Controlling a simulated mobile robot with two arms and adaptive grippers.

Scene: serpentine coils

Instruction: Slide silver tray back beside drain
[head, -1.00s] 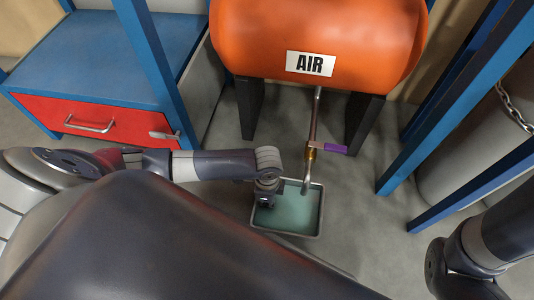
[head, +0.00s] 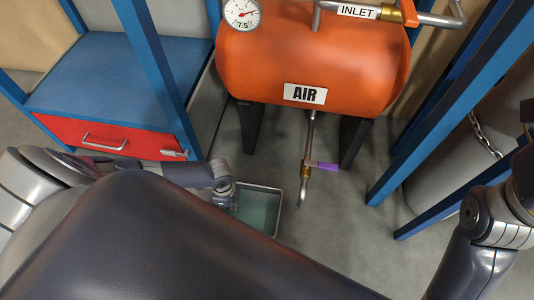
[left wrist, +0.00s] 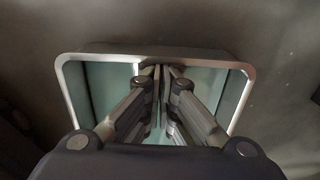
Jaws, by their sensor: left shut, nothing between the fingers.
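The silver tray (head: 258,212), a shallow rectangular pan with a thin metal rim and a greenish inside, lies on the floor left of the drain pipe (head: 304,185). The pipe hangs from under the orange air tank and has a brass valve with a purple handle. Its outlet is just right of the tray, no longer over it. My left gripper (head: 228,203) reaches down into the tray's left part. In the left wrist view the tray's rim (left wrist: 64,90) surrounds my left gripper (left wrist: 160,78), whose fingers are together and empty near one wall. My right gripper is out of view.
The orange tank (head: 310,70) stands on dark legs (head: 352,141) behind the tray. A blue bench with a red drawer (head: 100,134) is at left, and blue frame posts (head: 440,115) are at right. The floor right of the pipe is clear.

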